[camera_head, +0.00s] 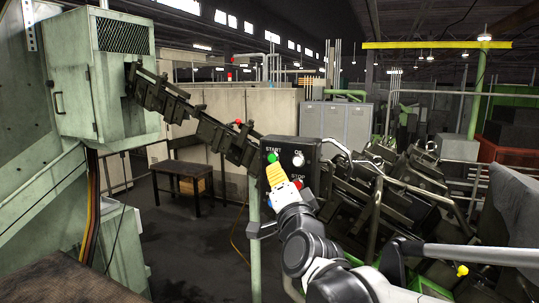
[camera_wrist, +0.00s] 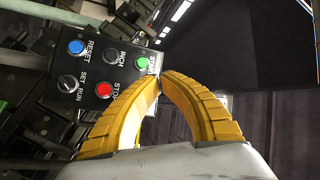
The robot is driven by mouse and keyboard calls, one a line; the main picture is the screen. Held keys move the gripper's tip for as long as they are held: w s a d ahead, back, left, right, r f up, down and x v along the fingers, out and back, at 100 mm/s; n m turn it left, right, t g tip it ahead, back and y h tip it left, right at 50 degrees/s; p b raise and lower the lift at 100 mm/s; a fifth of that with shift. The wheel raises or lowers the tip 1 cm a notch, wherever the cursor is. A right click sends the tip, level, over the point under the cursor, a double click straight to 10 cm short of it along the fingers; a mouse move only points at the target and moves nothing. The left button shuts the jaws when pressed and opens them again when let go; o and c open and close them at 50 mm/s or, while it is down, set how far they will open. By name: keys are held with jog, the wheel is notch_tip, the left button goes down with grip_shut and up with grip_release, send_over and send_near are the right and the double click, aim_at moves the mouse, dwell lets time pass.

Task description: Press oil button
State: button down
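A dark control box (camera_head: 284,168) carries a green START button (camera_head: 272,156), a red STOP button (camera_head: 297,184) and a pale round button (camera_head: 298,159) under a label that looks like OIL. My gripper (camera_head: 273,166) has yellow fingers and is in front of the box, its tips just below the START button and left of the pale button. In the wrist view the fingertips (camera_wrist: 161,75) come together with nothing seen between them, close to the green button (camera_wrist: 141,63). I cannot tell whether they touch the box. The pale button cannot be made out in the wrist view.
The wrist view also shows a blue RESET button (camera_wrist: 76,47) and a SET/RUN selector (camera_wrist: 68,82). Dark machinery (camera_head: 345,190) with bent metal rails stands right of the box. A green machine cabinet (camera_head: 100,75) is at left. Open floor lies left of the box's post.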

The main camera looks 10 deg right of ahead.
aim_at(288, 154)
jog(key=shift+w+d+b, duration=0.3)
jog(key=shift+w+d, duration=0.55)
jog(key=shift+w, duration=0.35)
jog(key=shift+w+d+b, duration=0.35)
jog(key=shift+w+d, duration=0.55)
jog(key=shift+w, duration=0.3)
jog(key=shift+w+d+b, duration=0.3)
jog(key=shift+w+d, duration=0.55)
jog(key=shift+w, duration=0.35)
jog(key=shift+w+d, duration=0.1)
jog(key=shift+w+d, duration=0.15)
jog(key=shift+w, duration=0.1)
jog(key=shift+w+d, duration=0.25)
jog(key=shift+w, duration=0.1)
jog(key=shift+s+a, duration=0.5)
jog(key=shift+s, duration=0.25)
jog(key=shift+s+a, duration=0.75)
jog(key=shift+s, duration=0.25)
jog(key=shift+s+a, duration=0.7)
jog(key=shift+s, duration=0.3)
